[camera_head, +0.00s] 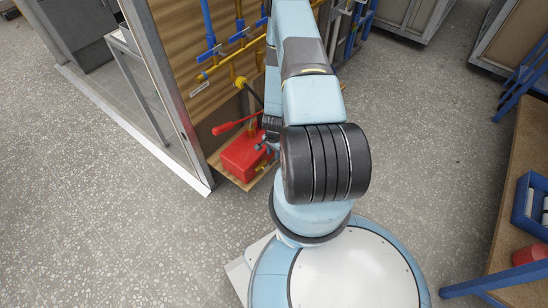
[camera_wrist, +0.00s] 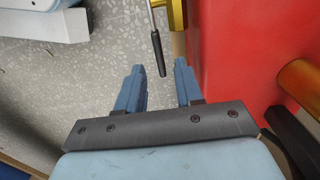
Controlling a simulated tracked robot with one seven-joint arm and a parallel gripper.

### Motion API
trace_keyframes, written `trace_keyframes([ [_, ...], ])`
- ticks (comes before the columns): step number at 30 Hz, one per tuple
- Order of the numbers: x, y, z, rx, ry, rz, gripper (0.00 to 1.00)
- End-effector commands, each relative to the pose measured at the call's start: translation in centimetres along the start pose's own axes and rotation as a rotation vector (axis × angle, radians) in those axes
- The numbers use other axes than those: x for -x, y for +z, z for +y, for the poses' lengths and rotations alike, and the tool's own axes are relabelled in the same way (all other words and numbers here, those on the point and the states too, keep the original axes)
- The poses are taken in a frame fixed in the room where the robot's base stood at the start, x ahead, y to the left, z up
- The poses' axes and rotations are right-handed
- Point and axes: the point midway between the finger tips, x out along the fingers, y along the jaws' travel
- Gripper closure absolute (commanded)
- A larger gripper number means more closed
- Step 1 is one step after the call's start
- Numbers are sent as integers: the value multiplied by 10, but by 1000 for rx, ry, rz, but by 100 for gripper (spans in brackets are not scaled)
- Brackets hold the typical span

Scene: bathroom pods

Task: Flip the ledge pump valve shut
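The red pump box (camera_head: 245,157) sits on a wooden ledge (camera_head: 222,172) in the head view, with a red lever (camera_head: 232,124) above it. The box's red side (camera_wrist: 245,45) fills the right of the wrist view. A thin metal lever with a black grip (camera_wrist: 157,52), apparently the valve handle, hangs from the top, beside a brass piece (camera_wrist: 177,16). My gripper (camera_wrist: 159,66) is open. The grip's end shows between its fingertips; I cannot tell whether they touch. In the head view my arm hides part of the pump, and the valve is unclear.
Blue and yellow pipes with valves (camera_head: 232,42) run on the wood panel above the pump. A metal frame post (camera_head: 165,85) stands left of the ledge. A wooden bench (camera_head: 510,220) with a blue bin (camera_head: 522,205) is at the right. Speckled floor is open at lower left.

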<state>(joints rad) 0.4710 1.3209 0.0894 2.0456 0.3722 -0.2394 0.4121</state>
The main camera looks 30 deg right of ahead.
Motion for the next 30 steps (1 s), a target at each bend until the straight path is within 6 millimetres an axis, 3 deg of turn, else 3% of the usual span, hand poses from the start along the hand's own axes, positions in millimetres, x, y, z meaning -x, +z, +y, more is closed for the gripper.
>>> trace_keyframes([
  [9, -32, 0, 0, 0, 0, 0, 64],
  [21, -36, 0, 0, 0, 0, 1, 64],
  [30, -36, 0, 0, 0, 0, 1, 93],
])
